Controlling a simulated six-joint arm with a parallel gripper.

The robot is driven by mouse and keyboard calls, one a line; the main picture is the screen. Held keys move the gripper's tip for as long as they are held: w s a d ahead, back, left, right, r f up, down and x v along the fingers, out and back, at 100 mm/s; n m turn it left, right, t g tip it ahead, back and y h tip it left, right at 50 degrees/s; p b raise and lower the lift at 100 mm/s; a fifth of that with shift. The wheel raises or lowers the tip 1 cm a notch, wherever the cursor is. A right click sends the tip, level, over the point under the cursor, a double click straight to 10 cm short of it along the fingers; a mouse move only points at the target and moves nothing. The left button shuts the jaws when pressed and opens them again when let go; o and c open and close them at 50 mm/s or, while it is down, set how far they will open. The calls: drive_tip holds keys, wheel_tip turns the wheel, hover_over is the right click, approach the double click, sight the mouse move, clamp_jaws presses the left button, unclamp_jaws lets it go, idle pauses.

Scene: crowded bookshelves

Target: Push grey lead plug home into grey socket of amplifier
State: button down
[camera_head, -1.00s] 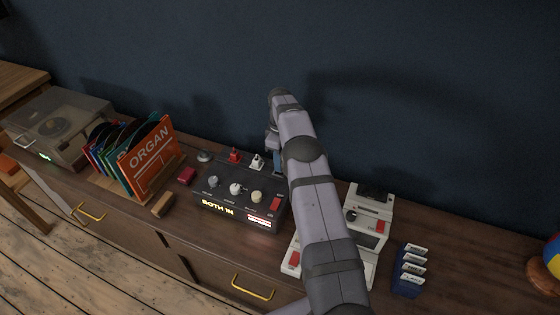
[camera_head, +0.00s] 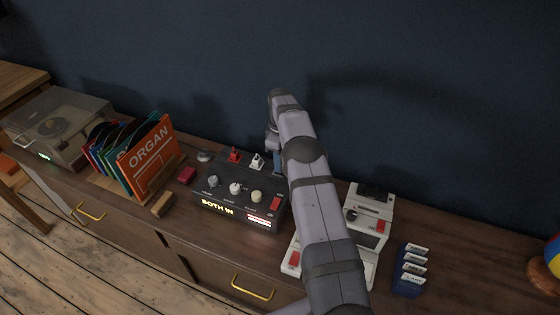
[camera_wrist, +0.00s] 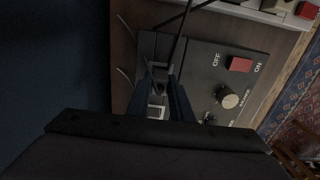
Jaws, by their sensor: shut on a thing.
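The amplifier (camera_head: 222,190) is a dark box with knobs, a red switch and a lit display reading "BOTH IN". A red plug (camera_head: 234,156) and a pale plug or socket (camera_head: 257,162) stand at its back edge. My gripper (camera_head: 277,162) is low at the back right corner, partly hidden by my arm. In the wrist view its dark blue fingers (camera_wrist: 166,92) are shut on the grey lead plug (camera_wrist: 157,75), with a dark cable beside it. A pale square part (camera_wrist: 157,112) shows just past the fingers. The grey socket is hidden, so I cannot tell how deep the plug sits.
Record sleeves (camera_head: 150,155) in a rack and a turntable (camera_head: 60,130) stand to the left. A pale device (camera_head: 370,215) with red buttons is close on the right, beside a blue card holder (camera_head: 409,285). The dark wall (camera_head: 420,110) is close behind.

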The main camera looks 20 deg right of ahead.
drive_tip(key=shift+f+b, duration=0.9)
drive_tip(key=shift+f, duration=0.35)
drive_tip(key=shift+r, duration=0.2)
drive_tip(key=shift+r+p, duration=0.65)
drive_tip(key=shift+r, duration=0.25)
drive_tip(key=shift+f+b, duration=0.8)
drive_tip(key=shift+f, duration=0.3)
idle(1.3)
drive_tip(key=c, duration=1.5)
unclamp_jaws()
drive_tip(key=shift+s+f, duration=0.1)
drive_tip(key=shift+r+b, duration=0.85)
drive_tip(key=shift+r, duration=3)
